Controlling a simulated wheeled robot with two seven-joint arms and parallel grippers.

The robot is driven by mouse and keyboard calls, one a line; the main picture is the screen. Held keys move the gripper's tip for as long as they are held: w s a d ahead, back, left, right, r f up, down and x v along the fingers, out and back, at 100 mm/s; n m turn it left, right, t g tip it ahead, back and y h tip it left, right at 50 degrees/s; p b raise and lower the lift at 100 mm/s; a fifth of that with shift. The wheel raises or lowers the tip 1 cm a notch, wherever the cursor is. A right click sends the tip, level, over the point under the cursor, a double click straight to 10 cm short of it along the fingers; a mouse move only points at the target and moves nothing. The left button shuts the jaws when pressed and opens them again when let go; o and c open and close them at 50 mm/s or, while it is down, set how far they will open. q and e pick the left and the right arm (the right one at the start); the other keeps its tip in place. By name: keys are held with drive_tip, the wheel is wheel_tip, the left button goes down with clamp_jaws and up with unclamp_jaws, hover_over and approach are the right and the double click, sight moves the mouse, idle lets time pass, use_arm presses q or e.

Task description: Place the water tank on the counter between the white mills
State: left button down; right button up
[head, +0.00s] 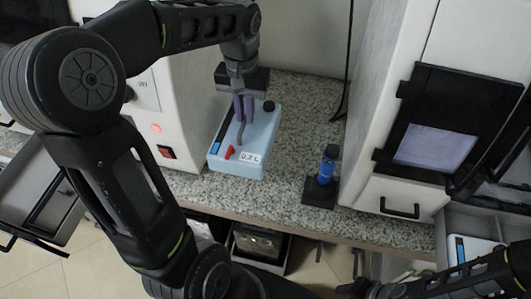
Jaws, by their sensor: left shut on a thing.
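The water tank (247,172) is a light-blue box with a white label, a red part, a blue part and a black cap on top. My left gripper (240,122) is above it, shut on its top handle from above. The tank is upright, over or on the speckled counter (298,98), between the left white mill (187,95) and the right white mill (372,95). I cannot tell whether its base touches the counter. My right arm shows at the lower right; its gripper is not clear at the bottom edge.
A black stand with a blue-banded tool (325,175) is on the counter right of the tank, near the front edge. A black cable (346,75) hangs behind. Bare counter lies behind and right of the tank. Open drawers are at far left (42,195) and lower right (470,222).

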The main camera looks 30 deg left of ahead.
sight(246, 130)
use_arm(q)
drive_tip(key=shift+f+p, duration=0.3)
drive_tip(key=shift+f, duration=2.8)
drive_tip(key=shift+f, duration=1.85)
drive_tip(key=shift+f, duration=0.15)
drive_tip(key=c, duration=1.9)
unclamp_jaws()
drive_tip(key=shift+f, duration=0.1)
drive_tip(key=shift+c, duration=0.2)
drive_tip(key=o, duration=0.4)
drive_tip(key=shift+o, duration=0.2)
